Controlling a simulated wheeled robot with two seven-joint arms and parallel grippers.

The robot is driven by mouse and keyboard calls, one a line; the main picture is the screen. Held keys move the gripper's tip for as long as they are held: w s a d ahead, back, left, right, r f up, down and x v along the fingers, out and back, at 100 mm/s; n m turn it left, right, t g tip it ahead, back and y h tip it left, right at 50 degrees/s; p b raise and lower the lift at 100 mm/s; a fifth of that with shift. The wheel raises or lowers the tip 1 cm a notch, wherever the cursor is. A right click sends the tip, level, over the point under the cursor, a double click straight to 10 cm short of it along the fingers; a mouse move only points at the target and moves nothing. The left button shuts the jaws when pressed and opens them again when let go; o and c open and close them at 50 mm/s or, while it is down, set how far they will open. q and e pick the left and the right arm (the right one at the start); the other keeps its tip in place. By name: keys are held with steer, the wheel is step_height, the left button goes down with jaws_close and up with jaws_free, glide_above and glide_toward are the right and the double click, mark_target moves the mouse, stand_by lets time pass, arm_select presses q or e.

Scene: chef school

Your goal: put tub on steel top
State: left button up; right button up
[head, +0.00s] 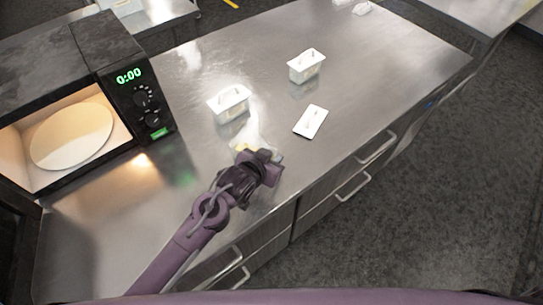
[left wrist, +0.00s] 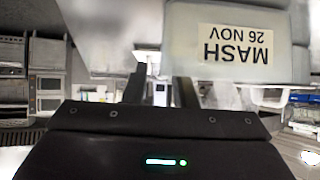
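A white tub (head: 232,112) stands upright on the steel top (head: 185,215), just beyond my left gripper. A second white tub (head: 304,72) stands farther back to the right. A pale, glary patch by the fingertips is too blurred to identify. My right gripper is out of view.
A flat white lid-like piece (head: 310,121) lies on the steel top to the right of the gripper. An open microwave (head: 140,95) with a lit turntable stands at the left. Drawers with handles (head: 353,186) front the counter. The far right of the top is clear.

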arm_select(q)
steer(key=shift+r, duration=0.1)
steer(key=shift+s+a+r, duration=0.1)
steer(key=shift+s, duration=0.05)
steer(key=b+v, duration=0.2)
steer(key=v, duration=0.9)
steer(key=shift+s+r, duration=0.25)
steer(key=shift+a, duration=0.1)
